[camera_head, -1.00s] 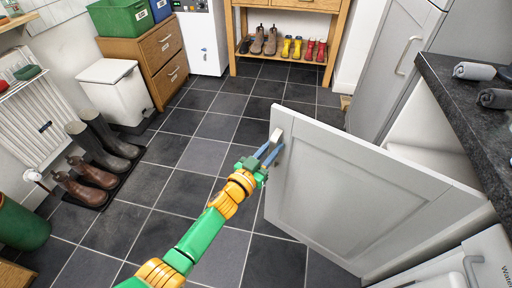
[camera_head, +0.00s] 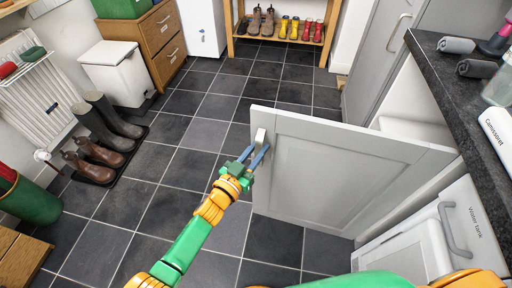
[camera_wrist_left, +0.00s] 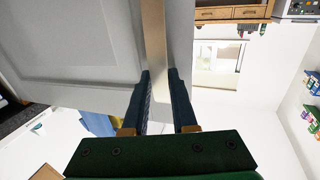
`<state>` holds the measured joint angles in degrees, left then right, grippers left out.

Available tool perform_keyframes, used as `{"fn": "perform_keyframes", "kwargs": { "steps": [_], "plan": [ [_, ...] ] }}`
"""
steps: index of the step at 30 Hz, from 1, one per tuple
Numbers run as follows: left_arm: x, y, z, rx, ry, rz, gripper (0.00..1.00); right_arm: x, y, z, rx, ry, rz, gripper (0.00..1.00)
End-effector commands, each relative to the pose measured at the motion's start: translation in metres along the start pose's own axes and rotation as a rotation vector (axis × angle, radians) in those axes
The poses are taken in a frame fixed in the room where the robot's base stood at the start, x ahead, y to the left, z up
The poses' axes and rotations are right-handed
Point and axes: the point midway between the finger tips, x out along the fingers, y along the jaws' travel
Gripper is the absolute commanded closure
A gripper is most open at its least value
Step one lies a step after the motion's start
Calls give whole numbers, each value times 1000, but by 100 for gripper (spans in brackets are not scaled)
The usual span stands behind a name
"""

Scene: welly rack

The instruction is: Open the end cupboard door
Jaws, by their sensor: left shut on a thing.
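The end cupboard door (camera_head: 340,172) is a light grey panel that stands swung well out from the counter, over the tiled floor. Its metal handle (camera_head: 260,138) is near the top of its free edge. My left gripper (camera_head: 254,157) is shut on this handle. In the left wrist view the two blue fingers (camera_wrist_left: 161,100) lie on either side of the handle bar (camera_wrist_left: 154,35), with the door panel (camera_wrist_left: 75,45) to the left. Part of my right arm shows at the bottom edge of the head view; its gripper is out of view.
The cupboard opening shows under the dark worktop (camera_head: 470,95), which carries rolled grey cloths (camera_head: 457,45). A white water tank (camera_head: 420,240) stands at lower right. Boots (camera_head: 108,115) stand on a mat at left. The tiled floor in the middle is clear.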

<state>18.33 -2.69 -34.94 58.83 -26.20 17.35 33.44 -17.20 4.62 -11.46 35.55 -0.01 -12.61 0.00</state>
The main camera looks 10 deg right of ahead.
Motion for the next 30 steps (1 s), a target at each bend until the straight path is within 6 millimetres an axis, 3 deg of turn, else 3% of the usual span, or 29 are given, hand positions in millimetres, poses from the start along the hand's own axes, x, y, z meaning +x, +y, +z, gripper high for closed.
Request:
{"fn": "perform_keyframes", "kwargs": {
  "steps": [3, 4, 7, 16, 24, 30],
  "plan": [
    [0, 1, 0, -1, 1, 2, 100, 0, 0, 0, 0, 0, -1, 100],
    [0, 1, 0, -1, 1, 2, 69, 0, -1, 0, 0, 0, -1, 100],
    [0, 1, 0, -1, 0, 1, 45, 0, -1, 0, 1, 1, -1, 100],
    [-3, 0, 0, -1, -1, 0, 45, -2, -1, -1, 1, 1, -1, 100],
    [-56, 0, -1, 0, -3, 1, 45, -21, -1, -2, 1, 1, -2, 100],
    [-71, 0, 0, -1, 0, 1, 45, -22, -1, -2, 1, 0, -2, 100]
  ]
}}
